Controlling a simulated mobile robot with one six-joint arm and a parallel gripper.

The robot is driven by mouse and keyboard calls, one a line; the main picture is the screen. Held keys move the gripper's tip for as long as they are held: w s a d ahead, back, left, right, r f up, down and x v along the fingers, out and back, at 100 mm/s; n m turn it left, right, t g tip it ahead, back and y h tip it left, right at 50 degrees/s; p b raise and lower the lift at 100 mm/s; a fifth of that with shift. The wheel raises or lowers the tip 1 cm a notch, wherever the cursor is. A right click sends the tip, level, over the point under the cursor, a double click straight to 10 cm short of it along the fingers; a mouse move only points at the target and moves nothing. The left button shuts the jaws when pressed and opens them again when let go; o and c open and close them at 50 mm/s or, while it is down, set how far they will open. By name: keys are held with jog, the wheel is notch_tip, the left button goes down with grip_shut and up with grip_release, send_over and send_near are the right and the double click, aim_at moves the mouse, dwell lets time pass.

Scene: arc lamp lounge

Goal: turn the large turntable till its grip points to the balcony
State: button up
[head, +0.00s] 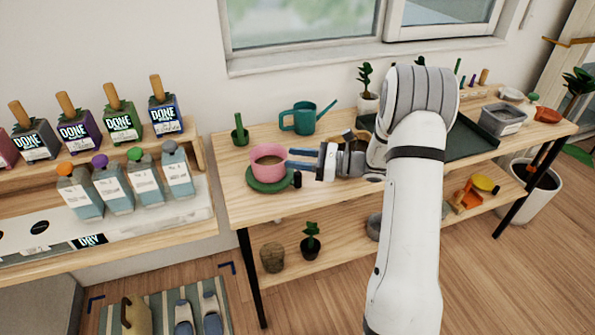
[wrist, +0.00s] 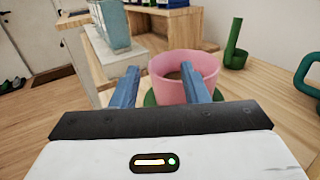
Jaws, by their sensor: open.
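A green turntable (head: 262,187) lies near the left end of the wooden bench, with a pink pot of soil (head: 268,165) standing on it. A small dark upright knob (head: 297,179), which looks like its grip, is at the turntable's right side in the head view. My gripper (head: 289,159) is open, with its blue fingers level and pointing left at the pot's right side. In the wrist view the fingers (wrist: 162,87) are apart, the right one overlapping the pot (wrist: 190,78). A strip of green turntable (wrist: 150,99) shows between them; its grip is hidden there. I cannot tell whether the fingers touch the pot.
A dark tray (head: 470,142) lies to the right, beyond my arm. A shelf with bottles (head: 125,125) stands at the left. A window (head: 300,22) is above the bench.

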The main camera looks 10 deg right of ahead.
jog(key=shift+r, duration=1.65)
jog(key=shift+c, duration=0.2)
